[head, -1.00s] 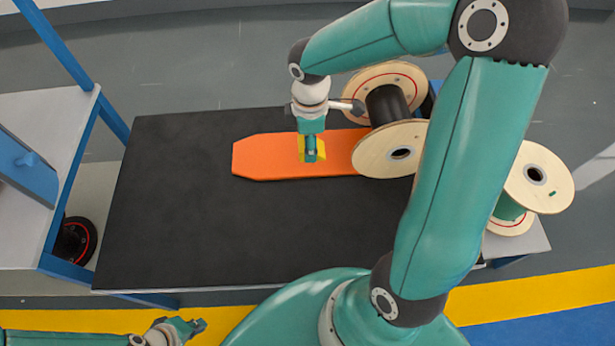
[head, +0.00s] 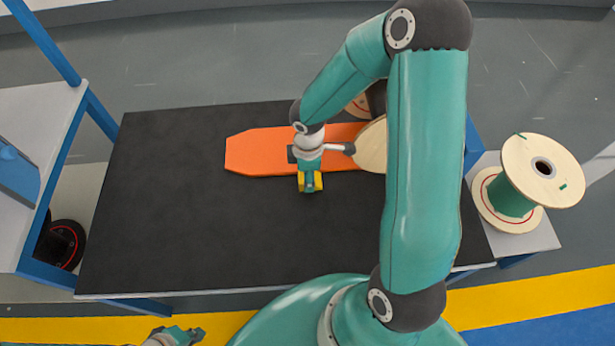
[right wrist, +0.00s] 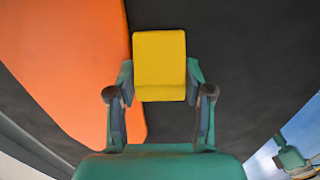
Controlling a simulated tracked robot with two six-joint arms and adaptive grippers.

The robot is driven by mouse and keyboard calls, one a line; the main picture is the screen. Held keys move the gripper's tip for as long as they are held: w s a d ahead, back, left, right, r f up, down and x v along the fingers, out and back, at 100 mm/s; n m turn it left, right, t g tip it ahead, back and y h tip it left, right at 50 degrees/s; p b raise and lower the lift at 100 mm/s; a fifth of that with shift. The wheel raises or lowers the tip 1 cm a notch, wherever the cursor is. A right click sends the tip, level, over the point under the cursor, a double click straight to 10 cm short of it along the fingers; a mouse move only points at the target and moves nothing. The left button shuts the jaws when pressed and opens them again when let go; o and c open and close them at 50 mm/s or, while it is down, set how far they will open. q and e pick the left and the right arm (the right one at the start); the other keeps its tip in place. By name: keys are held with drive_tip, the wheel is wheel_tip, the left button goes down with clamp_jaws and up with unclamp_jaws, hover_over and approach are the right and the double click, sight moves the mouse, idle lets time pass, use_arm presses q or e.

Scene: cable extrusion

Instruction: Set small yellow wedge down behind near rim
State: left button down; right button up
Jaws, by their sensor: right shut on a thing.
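The small yellow wedge (head: 319,181) is held in my right gripper (head: 311,187), just off the near edge of the orange board (head: 255,153), over the dark table top (head: 200,225). In the right wrist view the wedge (right wrist: 159,66) sits between both fingers, with dark surface around it and the orange board to its left. Its height above the table is hard to tell. A wooden reel's near rim (head: 373,150) stands right of the gripper, mostly hidden by my right arm. My left gripper (head: 188,334) is low at the bottom edge; its jaw state is unclear.
A reel with green cable (head: 513,196) stands on a grey surface at the right. A blue-framed white stand (head: 45,120) is beyond the table's left edge. The left and near parts of the dark table top are clear.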

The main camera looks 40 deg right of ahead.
drive_tip(key=shift+f, duration=0.1)
drive_tip(key=shift+f, duration=0.25)
drive_tip(key=o, duration=1.3)
drive_tip(key=shift+c, duration=0.2)
